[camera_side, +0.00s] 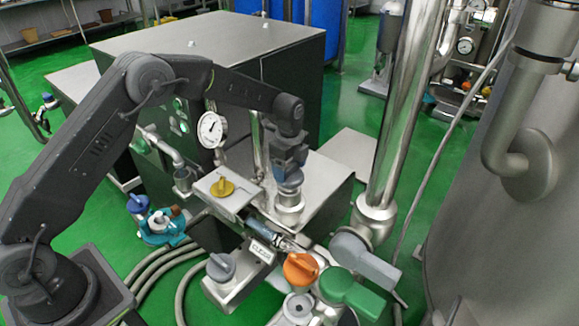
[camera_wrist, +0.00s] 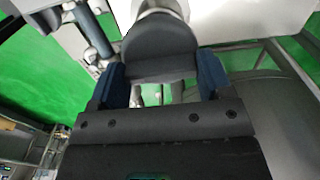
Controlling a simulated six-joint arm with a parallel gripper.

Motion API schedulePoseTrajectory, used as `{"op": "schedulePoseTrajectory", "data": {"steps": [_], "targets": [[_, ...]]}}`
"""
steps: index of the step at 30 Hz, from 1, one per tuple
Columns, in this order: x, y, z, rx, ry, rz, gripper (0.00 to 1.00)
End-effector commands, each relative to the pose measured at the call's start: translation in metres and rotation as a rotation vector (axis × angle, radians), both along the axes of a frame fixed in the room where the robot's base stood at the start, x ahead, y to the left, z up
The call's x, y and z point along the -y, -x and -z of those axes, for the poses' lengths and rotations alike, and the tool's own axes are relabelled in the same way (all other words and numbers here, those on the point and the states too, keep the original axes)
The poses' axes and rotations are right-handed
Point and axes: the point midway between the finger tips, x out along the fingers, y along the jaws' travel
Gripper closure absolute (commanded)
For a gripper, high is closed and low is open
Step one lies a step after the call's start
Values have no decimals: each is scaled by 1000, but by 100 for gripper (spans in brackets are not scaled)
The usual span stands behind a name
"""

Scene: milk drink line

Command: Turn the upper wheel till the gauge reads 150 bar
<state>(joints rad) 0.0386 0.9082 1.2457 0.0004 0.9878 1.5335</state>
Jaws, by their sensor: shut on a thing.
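My gripper (camera_wrist: 160,83) is shut on a dark grey rounded wheel (camera_wrist: 160,48), with one blue finger on each side of it. In the side view my gripper (camera_side: 290,172) points down over a silver fitting (camera_side: 289,207), and it mostly hides the wheel there. The round white gauge (camera_side: 211,130) stands upright on a pipe left of my gripper. Its dark needle leans up and to the right. Its numbers are too small to read.
Below are a grey-blue wheel (camera_side: 221,266), an orange wheel (camera_side: 301,269) and a green handle (camera_side: 350,292). A steel pipe (camera_side: 397,130) rises close on the right. A large cabinet (camera_side: 205,55) stands behind.

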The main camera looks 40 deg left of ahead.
Motion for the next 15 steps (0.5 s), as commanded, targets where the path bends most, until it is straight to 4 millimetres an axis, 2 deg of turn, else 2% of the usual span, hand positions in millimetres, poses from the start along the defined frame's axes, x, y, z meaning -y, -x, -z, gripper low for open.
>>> {"op": "schedulePoseTrajectory", "data": {"steps": [2,3,11,15], "targets": [[1,0,0,0,2,-1,51],[1,0,0,0,2,-1,27],[1,0,0,0,1,-2,2],[0,0,0,0,1,-2,2]]}}
